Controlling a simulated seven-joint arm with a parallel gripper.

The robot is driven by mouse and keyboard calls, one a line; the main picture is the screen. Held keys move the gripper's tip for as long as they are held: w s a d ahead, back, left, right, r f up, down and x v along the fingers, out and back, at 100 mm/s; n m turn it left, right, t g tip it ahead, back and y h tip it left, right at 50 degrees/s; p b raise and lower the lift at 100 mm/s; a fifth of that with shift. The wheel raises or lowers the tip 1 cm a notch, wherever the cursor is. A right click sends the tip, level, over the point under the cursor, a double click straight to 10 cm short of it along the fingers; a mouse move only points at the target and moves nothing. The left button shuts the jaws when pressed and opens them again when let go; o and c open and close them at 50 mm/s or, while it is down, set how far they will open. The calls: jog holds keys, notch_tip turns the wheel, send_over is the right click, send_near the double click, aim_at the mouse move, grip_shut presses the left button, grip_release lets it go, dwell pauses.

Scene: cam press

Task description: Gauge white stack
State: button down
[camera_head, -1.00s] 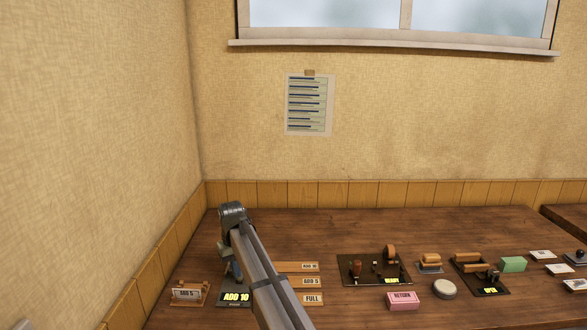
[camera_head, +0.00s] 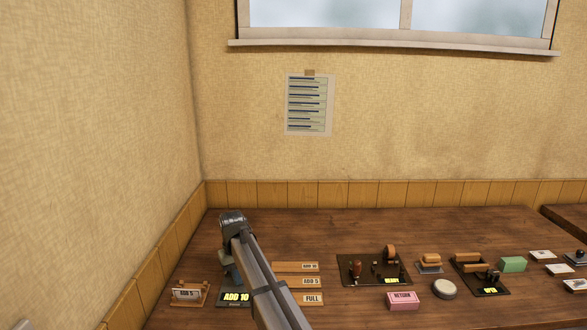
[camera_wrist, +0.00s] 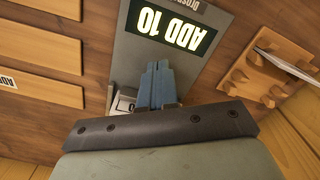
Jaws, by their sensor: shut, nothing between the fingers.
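My gripper (camera_wrist: 157,88) is shut and empty, its blue fingers pointing down over the dark grey device with the lit "ADD 10" display (camera_wrist: 172,25). A small pale part (camera_wrist: 124,101) sits beside the fingertips, partly hidden; I cannot tell whether they touch it. In the head view the same device (camera_head: 235,299) stands at the table's left, and my arm covers part of it. No thing is clearly marked as a white stack; small white cards or pads (camera_head: 541,254) lie at the far right.
A wooden holder with an "ADD 5" card (camera_head: 188,293) stands left of the device. Wooden plates (camera_head: 297,283) lie to its right. Further right are a dark board with a lever and roller (camera_head: 374,270), a pink "RETURN" block (camera_head: 405,300), a round pale button (camera_head: 444,289) and a green block (camera_head: 513,264).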

jog(key=shift+f, duration=0.4)
jog(key=shift+w, duration=0.3)
dwell(0.7)
jog(key=shift+s, duration=0.8)
jog(key=shift+r, duration=0.1)
notch_tip(320, 180, up, 8)
dwell(1.0)
